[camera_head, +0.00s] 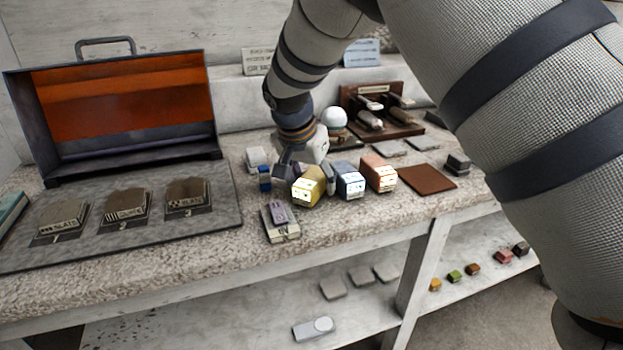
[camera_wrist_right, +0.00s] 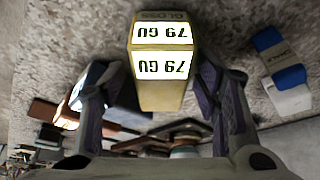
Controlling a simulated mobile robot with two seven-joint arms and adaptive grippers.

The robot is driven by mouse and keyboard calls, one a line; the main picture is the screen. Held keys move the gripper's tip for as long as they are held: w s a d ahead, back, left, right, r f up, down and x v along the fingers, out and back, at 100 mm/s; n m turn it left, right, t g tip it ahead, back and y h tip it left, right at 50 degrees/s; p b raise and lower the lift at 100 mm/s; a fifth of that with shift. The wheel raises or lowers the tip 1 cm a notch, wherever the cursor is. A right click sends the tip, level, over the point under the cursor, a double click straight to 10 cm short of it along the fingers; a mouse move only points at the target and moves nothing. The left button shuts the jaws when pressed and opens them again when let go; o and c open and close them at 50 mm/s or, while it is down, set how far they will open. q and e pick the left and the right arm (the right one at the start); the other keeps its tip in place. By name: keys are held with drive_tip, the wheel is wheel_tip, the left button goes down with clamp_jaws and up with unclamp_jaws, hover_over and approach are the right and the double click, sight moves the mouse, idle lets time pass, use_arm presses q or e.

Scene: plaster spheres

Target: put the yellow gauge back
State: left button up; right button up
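The yellow gauge (camera_head: 307,188) is a boxy block on the stone worktop, with lit white faces toward the front. In the wrist view the gauge (camera_wrist_right: 163,95) shows two lit panels that read upside down as "79 GU". My right gripper (camera_head: 306,170) reaches down from behind it. In the wrist view its two fingers (camera_wrist_right: 155,100) stand on either side of the gauge, with a visible gap at the left one. The right finger is close to it; contact there cannot be told. My left gripper is out of view.
A blue-faced gauge (camera_head: 349,180) and a reddish gauge (camera_head: 380,173) stand close to its right. A brown mat (camera_head: 427,177) lies farther right. A small purple-and-white device (camera_head: 280,224) lies in front. An open metal case (camera_head: 130,110) and numbered blocks (camera_head: 125,207) are at left.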

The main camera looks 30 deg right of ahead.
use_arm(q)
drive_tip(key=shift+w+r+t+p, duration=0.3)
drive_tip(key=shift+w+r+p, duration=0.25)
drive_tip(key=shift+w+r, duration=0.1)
use_arm(e)
drive_tip(key=v, duration=1.2)
drive_tip(key=shift+r, duration=0.2)
drive_tip(key=shift+d, duration=0.1)
